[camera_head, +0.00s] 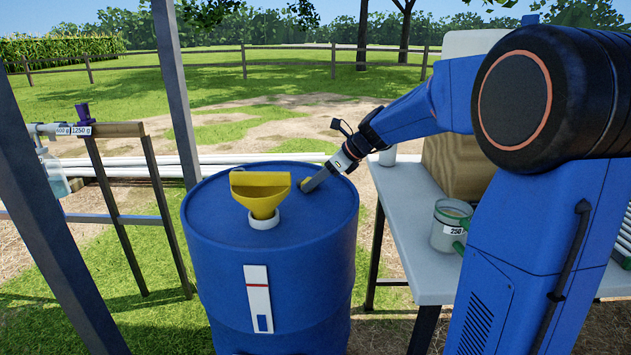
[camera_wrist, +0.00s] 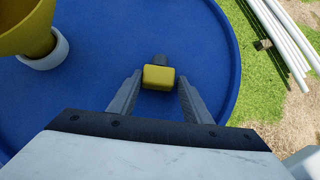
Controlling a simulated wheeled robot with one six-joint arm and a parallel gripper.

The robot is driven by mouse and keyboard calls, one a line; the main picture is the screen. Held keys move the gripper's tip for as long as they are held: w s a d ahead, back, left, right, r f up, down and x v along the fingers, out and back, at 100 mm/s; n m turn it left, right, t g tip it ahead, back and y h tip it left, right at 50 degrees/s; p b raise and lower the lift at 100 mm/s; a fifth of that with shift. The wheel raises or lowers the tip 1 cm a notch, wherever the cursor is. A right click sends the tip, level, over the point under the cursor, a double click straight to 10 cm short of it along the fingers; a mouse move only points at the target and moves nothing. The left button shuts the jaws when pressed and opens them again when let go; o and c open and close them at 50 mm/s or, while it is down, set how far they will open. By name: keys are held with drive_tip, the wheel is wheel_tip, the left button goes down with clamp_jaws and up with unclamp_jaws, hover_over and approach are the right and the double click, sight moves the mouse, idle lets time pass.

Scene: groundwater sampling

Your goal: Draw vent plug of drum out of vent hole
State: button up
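The blue drum (camera_head: 290,260) stands upright with a flat lid. The yellow vent plug (camera_head: 306,184) is on the lid, towards its back right; it also shows in the wrist view (camera_wrist: 159,78). A small grey piece shows just beyond the plug in the wrist view; I cannot tell if it is part of the plug or the vent hole. My gripper (camera_head: 312,182) slants down to the plug from the right. In the wrist view its fingers (camera_wrist: 159,80) are open, one on each side of the plug, with narrow gaps visible.
A yellow funnel (camera_head: 262,193) stands in a white collar on the lid, left of my gripper. A white table (camera_head: 405,225) with a green-handled cup (camera_head: 450,227) is at the right. A dark post (camera_head: 176,90) rises behind the drum. White pipes (camera_head: 120,168) lie behind it.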

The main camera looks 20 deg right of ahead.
drive_tip(key=shift+s+a+f, duration=0.1)
drive_tip(key=shift+s+f, duration=0.15)
drive_tip(key=shift+f, duration=0.3)
drive_tip(key=w+v, duration=0.1)
drive_tip(key=v, duration=1.7)
drive_tip(key=shift+a+r, duration=0.15)
drive_tip(key=shift+r, duration=0.25)
